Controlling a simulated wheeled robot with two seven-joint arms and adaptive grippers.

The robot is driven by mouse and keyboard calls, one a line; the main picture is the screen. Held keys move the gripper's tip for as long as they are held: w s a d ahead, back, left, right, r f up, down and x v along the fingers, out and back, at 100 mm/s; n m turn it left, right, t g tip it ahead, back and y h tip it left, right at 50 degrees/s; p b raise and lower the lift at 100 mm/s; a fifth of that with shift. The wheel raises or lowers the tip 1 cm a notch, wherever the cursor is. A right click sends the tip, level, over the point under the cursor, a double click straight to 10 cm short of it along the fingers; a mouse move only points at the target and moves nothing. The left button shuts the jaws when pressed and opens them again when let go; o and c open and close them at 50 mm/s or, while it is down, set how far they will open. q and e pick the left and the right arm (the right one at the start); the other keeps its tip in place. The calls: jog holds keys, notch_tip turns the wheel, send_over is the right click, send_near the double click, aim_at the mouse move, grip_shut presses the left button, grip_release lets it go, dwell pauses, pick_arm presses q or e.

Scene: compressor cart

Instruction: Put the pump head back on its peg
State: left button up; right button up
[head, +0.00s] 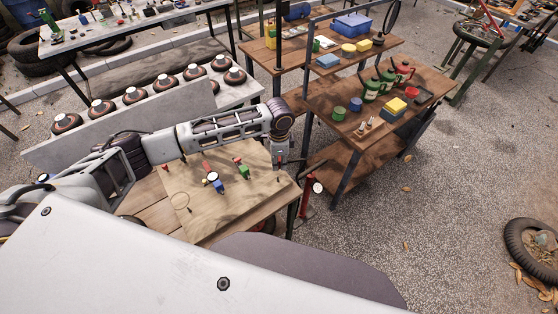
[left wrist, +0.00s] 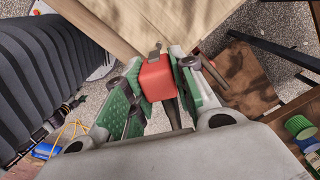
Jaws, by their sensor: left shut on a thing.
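In the left wrist view, a red block-shaped piece (left wrist: 157,78), which looks like the pump head, sits between the green-padded fingers of my left gripper (left wrist: 155,85). A small grey metal part sticks out of its far end, and a dark hose-like piece runs from its near end. In the head view, my left gripper (head: 280,163) points down near the right edge of the wooden board (head: 225,222). The held piece is too small to make out clearly there. I cannot tell which part is the peg. My right gripper is not in view.
Small red, blue and green fittings (head: 243,172) stand on the board. A red pump body with a round gauge (head: 318,187) stands beside the board's right edge. A brown shelf table (head: 435,85) with cans and sponges is close behind. Open gravel (head: 450,210) lies to the right.

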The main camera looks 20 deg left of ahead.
pick_arm(q)
jog(key=shift+f+b, duration=0.95)
jog(key=shift+f, duration=1.95)
jog(key=shift+p, duration=0.95)
jog(key=shift+f+b, duration=0.4)
jog(key=shift+f, duration=0.7)
dwell(1.0)
jog(key=o, duration=1)
jog(key=shift+r, duration=0.15)
jog(key=shift+r, duration=5.85)
